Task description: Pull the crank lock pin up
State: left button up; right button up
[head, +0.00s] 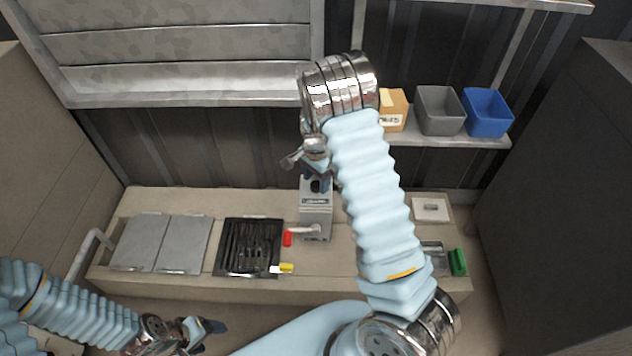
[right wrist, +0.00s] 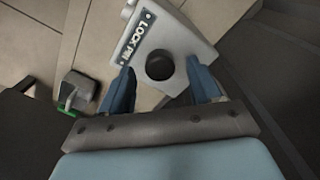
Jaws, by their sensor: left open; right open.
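The crank lock pin shows as a round black knob (right wrist: 160,66) on a grey plate (right wrist: 180,42) labelled "LOCK PIN" in the right wrist view. My right gripper (right wrist: 160,88) is open, with one blue finger on each side of the knob; whether they touch it I cannot tell. In the head view my right gripper (head: 316,184) points down at the top of the grey pump housing (head: 316,222). A crank arm with a red grip (head: 287,239) sticks out to the housing's left. My left gripper (head: 205,328) is open and empty at the lower left, away from the pump.
A black ribbed tray (head: 250,248) lies left of the pump, with a yellow piece (head: 286,268) at its corner. Grey panels (head: 140,243) lie further left. A green block (head: 457,262) is at the bench's right end. Shelf bins (head: 440,110) stand behind.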

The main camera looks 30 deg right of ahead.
jog(key=shift+f, duration=0.75)
grip_shut()
